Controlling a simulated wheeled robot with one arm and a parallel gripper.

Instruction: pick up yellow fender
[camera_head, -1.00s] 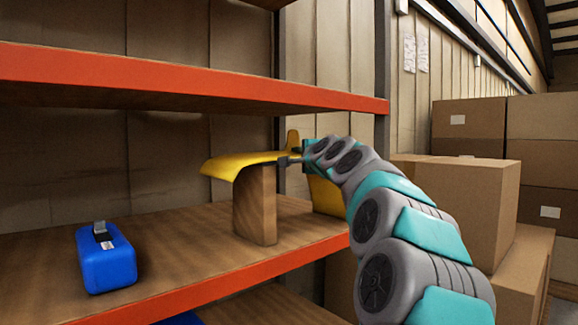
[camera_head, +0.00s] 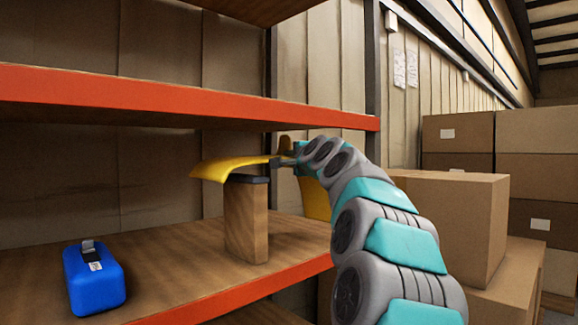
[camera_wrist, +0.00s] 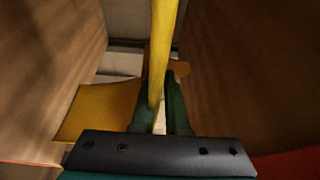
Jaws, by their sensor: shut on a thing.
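The yellow fender (camera_head: 232,167) is a curved, wing-like piece above the wooden block (camera_head: 246,220) on the shelf. A dark pad on the block's top shows below it, with a small gap at the left part. My gripper (camera_head: 284,160) reaches in from the right and is shut on the fender's middle. In the wrist view the fender (camera_wrist: 163,50) runs between the two green fingers of my gripper (camera_wrist: 162,105). One broad yellow end hangs down behind my arm and is partly hidden.
A blue case (camera_head: 94,279) with a handle stands on the shelf (camera_head: 165,262) at left. An orange-edged upper shelf (camera_head: 190,108) runs above the fender, and the orange front edge of the lower shelf lies below. Cardboard boxes (camera_head: 455,215) stand right of my arm.

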